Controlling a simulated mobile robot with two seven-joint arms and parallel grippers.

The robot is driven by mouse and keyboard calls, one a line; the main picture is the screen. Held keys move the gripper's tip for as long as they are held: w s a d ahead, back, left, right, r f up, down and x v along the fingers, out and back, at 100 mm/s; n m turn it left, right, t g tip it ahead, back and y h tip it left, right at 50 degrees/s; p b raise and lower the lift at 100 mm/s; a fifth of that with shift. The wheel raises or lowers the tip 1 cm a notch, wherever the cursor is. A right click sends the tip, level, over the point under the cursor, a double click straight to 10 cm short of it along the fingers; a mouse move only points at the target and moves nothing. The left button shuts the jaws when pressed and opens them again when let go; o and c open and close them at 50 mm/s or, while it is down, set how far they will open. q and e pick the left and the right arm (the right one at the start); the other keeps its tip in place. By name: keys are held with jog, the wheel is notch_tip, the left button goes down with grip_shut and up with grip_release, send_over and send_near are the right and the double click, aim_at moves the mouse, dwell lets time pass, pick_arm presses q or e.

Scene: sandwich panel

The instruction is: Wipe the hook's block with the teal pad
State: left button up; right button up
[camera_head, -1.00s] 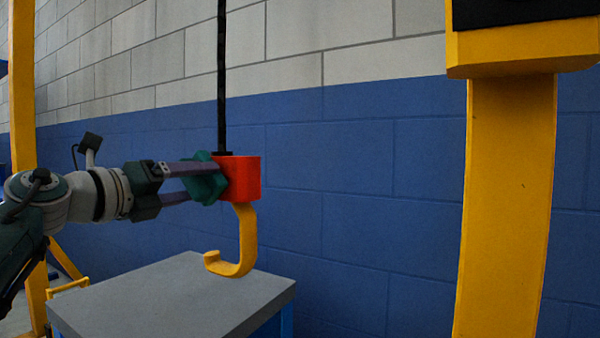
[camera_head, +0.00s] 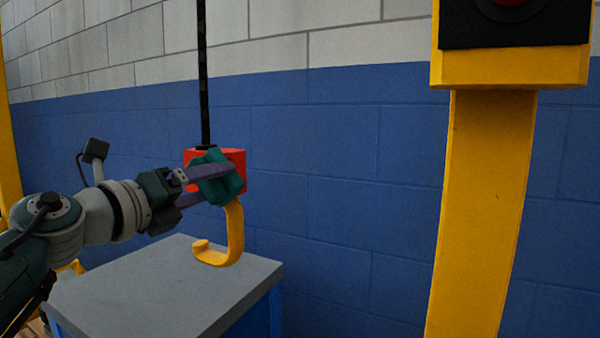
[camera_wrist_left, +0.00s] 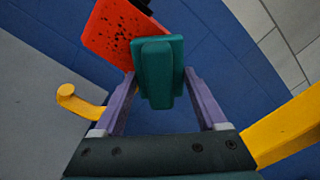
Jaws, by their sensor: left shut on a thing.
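The red block (camera_head: 236,157) hangs on a black chain (camera_head: 203,80), with a yellow hook (camera_head: 236,235) below it. My left gripper (camera_head: 207,182) is shut on the teal pad (camera_head: 222,184), which covers part of the block's near face. In the left wrist view, the pad (camera_wrist_left: 158,75) sits between the purple fingertips and overlaps the block's (camera_wrist_left: 118,32) lower right part. Dark specks show on the block's visible face there. I cannot tell whether pad and block touch. My right gripper is not in view.
A grey-topped table (camera_head: 150,290) with blue sides stands below the hook. A thick yellow post (camera_head: 485,210) with a black-faced box (camera_head: 515,40) on top stands at right. A blue and grey block wall (camera_head: 330,170) is behind. Space between hook and post is clear.

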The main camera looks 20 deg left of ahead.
pick_arm(q)
jog(key=shift+a+f, duration=0.1)
jog(key=shift+a, duration=0.2)
jog(key=a+b, duration=0.4)
jog(key=a, duration=0.5)
jog(key=shift+w+b, duration=0.3)
jog(key=shift+w, duration=0.1)
dwell(0.3)
jog(key=shift+s+a+p, duration=0.15)
jog(key=shift+s+p, duration=0.55)
jog(key=shift+s, duration=0.75)
jog(key=shift+s+a+p, duration=0.1)
jog(key=shift+s+p, duration=0.55)
jog(key=shift+s, duration=0.8)
